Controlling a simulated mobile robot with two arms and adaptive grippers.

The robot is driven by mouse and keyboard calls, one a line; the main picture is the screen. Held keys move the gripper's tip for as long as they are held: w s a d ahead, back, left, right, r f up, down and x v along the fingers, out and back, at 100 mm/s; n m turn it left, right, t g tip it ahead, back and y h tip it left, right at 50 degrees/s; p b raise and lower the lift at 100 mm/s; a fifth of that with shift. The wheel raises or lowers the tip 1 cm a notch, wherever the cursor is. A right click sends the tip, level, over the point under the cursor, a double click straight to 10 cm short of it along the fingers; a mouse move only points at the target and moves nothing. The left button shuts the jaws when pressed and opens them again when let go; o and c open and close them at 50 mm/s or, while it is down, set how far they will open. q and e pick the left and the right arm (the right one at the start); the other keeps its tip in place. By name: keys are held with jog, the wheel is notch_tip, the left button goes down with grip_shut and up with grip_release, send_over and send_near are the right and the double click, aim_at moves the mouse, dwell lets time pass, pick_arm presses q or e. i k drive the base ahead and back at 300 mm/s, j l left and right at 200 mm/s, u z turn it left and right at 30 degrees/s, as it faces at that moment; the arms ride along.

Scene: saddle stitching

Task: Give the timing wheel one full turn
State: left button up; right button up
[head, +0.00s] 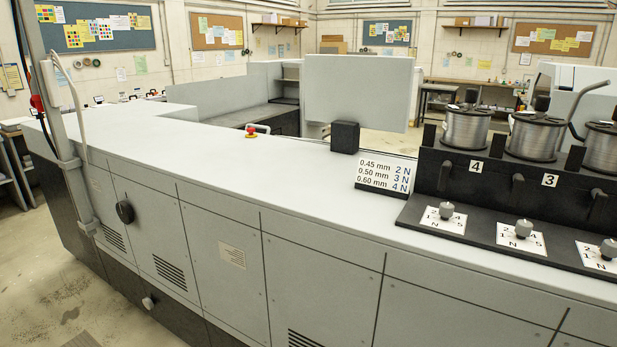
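A round black knob or small wheel (125,212) sits on the grey front panel of the long machine (222,185), left of centre. It looks like the timing wheel, but no label on it can be read from here. A smaller pale knob (148,302) sits lower, near the dark base strip. Neither of my grippers is in view, and nothing touches the black wheel.
A tall grey post with a bent handle (74,150) stands left of the wheel. A red stop button (251,132) sits on the machine's flat top. Wire spools (466,127) and dials (446,211) are at right. The floor (50,285) at lower left is clear.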

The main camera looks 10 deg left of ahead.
aim_at(125, 212)
jog(key=i+j+z, duration=0.2)
jog(key=j+z, duration=0.15)
jog(key=j, duration=1)
jog(key=j+z, duration=0.3)
jog(key=j, duration=1.1)
